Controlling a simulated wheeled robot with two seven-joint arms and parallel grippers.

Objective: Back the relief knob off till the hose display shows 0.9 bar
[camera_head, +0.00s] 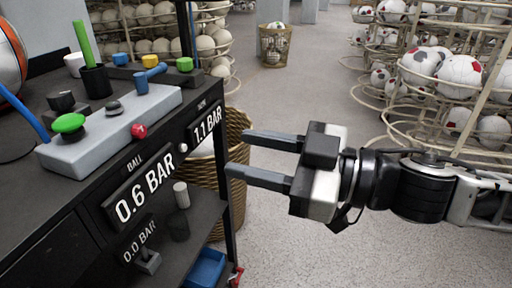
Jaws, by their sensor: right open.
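A black display reading 1.1 BAR (207,123) is on the cart's front at its right end; its small label is too small to read. A display labelled BALL reads 0.6 BAR (145,187), and a lower one reads 0.0 BAR (138,241). A small round white knob (183,147) sits on the front between the upper displays. I cannot tell which is the relief knob. My right gripper (238,152) is open and empty, its fingers pointing left, right of the cart and apart from it. My left gripper is out of view.
A wicker basket (236,190) stands behind the cart post.

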